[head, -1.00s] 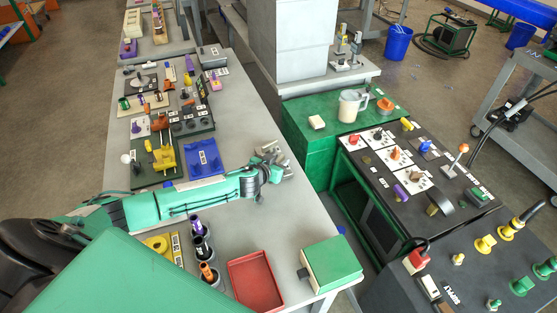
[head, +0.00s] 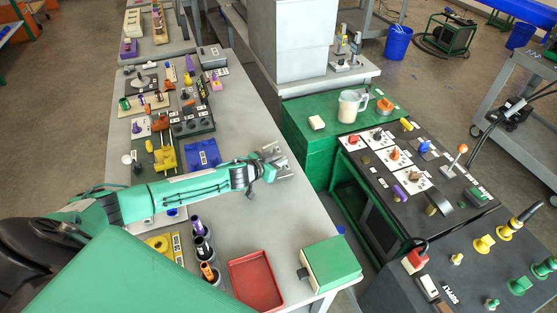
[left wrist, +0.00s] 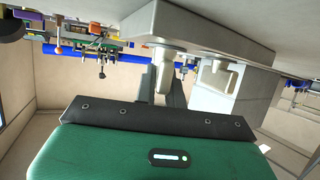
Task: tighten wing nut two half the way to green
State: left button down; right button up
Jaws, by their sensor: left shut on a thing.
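Small boards with fittings, one with a yellow fixture (head: 165,158), lie to the left of my gripper. My right gripper is not in view.
A red tray (head: 278,291) and a green box (head: 332,262) lie nearer. To the right are a green cabinet (head: 298,135) with a mug (head: 350,106) and a dark control panel (head: 452,212). A grey pillar (head: 290,45) stands beyond.

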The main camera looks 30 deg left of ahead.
pick_arm(q)
jog(key=shift+m+h+p, duration=0.45)
jog(key=shift+m+h, duration=0.35)
jog(key=shift+h, duration=0.1)
jog(key=c, duration=1.5)
grip_release()
jog(key=shift+g, duration=0.3)
